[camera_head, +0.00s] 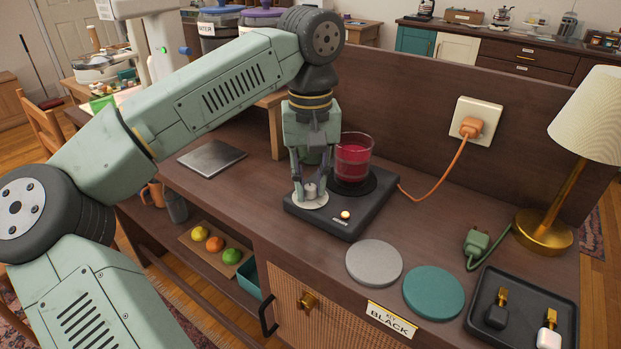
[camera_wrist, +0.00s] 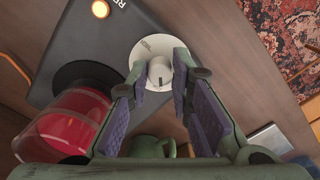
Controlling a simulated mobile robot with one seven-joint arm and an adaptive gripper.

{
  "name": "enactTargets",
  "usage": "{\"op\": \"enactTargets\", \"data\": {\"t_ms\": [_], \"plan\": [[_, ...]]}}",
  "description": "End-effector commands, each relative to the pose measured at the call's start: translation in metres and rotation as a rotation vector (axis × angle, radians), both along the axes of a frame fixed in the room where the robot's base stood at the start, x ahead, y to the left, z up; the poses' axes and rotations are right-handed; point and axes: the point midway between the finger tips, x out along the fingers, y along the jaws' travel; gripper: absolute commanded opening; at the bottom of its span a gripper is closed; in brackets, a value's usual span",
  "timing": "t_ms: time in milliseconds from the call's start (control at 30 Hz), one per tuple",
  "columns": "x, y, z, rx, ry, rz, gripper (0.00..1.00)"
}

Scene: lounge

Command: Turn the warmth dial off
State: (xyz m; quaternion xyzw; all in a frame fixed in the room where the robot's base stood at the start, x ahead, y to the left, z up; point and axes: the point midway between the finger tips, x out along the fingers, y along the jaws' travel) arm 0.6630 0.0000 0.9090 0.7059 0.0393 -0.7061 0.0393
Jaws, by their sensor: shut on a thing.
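A dark flat warmer (camera_head: 338,221) sits on the wooden cabinet top, with a glass of red liquid (camera_head: 353,160) standing on its round plate. The warmth dial (camera_head: 311,200) is a pale disc with a raised grey knob at the warmer's left corner. My gripper (camera_head: 310,187) points down over the dial, its fingers shut on the knob. In the wrist view the dial (camera_wrist: 148,45) shows between and beyond the fingertips, with faint marks on its face that I cannot read. A small indicator light (camera_wrist: 100,9) on the warmer glows orange. The glass (camera_wrist: 75,122) is close beside my fingers.
An orange cord runs from the warmer to a wall socket (camera_head: 476,121). Grey (camera_head: 374,262) and teal (camera_head: 434,292) coasters, a green plug (camera_head: 477,241), a lamp (camera_head: 545,231) and a black tray (camera_head: 480,325) stand to the right. A flat grey slab (camera_head: 212,158) lies left.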

Motion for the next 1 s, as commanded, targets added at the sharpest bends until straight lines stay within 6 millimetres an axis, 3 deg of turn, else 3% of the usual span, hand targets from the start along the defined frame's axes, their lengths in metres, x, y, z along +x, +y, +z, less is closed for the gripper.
{"op": "enactTargets", "data": {"t_ms": [1000], "plan": [[0.0003,0.0006,0.0003,0.000,-0.001,0.894,0.00]]}}
